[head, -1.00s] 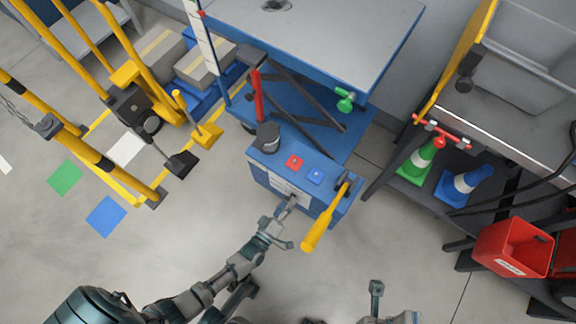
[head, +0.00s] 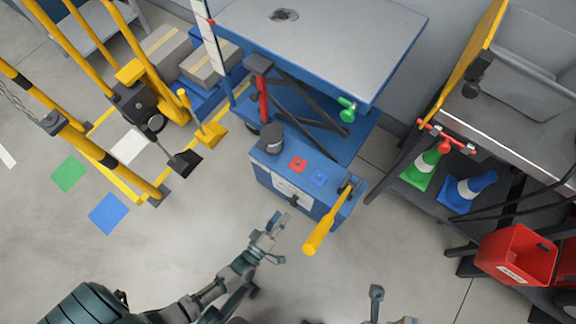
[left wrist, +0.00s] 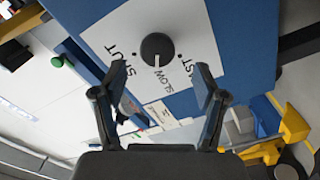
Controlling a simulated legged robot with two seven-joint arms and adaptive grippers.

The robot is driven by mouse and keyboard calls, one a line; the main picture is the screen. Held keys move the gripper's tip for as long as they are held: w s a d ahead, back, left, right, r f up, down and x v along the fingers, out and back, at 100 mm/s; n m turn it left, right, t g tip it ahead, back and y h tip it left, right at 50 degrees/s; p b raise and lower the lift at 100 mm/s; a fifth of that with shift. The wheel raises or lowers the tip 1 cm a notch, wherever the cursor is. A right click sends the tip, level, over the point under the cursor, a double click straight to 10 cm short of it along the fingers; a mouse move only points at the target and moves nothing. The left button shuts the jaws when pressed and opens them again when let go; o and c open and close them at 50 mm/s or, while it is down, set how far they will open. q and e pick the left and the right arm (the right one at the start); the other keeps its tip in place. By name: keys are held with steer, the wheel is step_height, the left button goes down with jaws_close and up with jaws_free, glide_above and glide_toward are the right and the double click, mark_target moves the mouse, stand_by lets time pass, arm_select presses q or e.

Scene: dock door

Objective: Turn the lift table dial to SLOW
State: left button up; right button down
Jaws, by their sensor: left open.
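The black round dial (left wrist: 157,48) sits on a white label plate (left wrist: 110,38) on the blue lift table's front, marked SHUT, SLOW and FAST. Its white pointer line points down in the left wrist view, toward the word SLOW. In the head view the dial (head: 293,201) is a small dark knob on the lift table's blue end (head: 265,178). My left gripper (head: 277,239) is open and empty, apart from the dial and facing it.
A yellow-handled lever (head: 322,228) hangs from the blue end, just right of the dial. A red bin (head: 515,254) and cones stand right. A yellow trolley frame stands left. Floor before the table is clear.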

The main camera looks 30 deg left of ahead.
arm_select(q)
steer(key=s, duration=0.6)
steer(key=shift+s+a, duration=0.15)
steer(key=shift+s, duration=0.2)
